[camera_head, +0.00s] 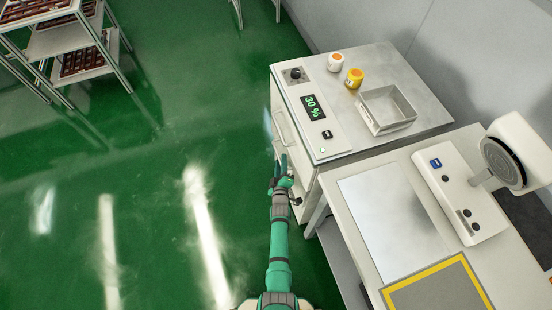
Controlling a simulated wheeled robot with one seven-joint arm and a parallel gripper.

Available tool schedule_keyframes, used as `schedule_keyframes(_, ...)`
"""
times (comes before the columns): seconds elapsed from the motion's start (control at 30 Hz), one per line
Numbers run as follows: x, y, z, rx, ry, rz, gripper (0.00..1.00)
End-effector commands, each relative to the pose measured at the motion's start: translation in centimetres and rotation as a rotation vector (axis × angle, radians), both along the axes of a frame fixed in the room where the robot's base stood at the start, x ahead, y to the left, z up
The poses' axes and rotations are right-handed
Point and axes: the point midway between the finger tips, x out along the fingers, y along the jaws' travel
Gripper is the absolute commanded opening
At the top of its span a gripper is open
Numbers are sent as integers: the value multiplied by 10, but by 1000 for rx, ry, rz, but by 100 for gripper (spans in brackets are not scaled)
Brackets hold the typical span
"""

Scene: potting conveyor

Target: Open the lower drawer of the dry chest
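The dry chest (310,150) is a pale cabinet against the wall, with a green "30 %" display (313,107) on its top. Its front faces left and is seen steeply from above. An upper front panel with a bar handle (279,125) shows there. The lower drawer's front is mostly hidden by my arm and the steep angle, and I cannot make out its handle clearly. My gripper (280,166) is beside the lower part of the chest front. Its two teal fingers look apart, with nothing seen held. I cannot tell whether it touches the chest.
On the chest top are a white jar (336,62), a yellow jar (354,78) and an open tray (391,125). A bench (345,210) with a scale-like device (460,196) stands close on the right. A rack (55,42) is at the upper left. The green floor (150,190) to the left is clear.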

Motion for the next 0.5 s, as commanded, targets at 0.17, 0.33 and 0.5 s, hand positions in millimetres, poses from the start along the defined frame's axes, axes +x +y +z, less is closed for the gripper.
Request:
schedule_keyframes(0.17, 17, 10, -4, 0, 0, 17, 30)
schedule_keyframes(0.33, 25, 12, -6, 0, 1, 18, 30)
schedule_keyframes(0.5, 26, 11, -6, 0, 2, 17, 30)
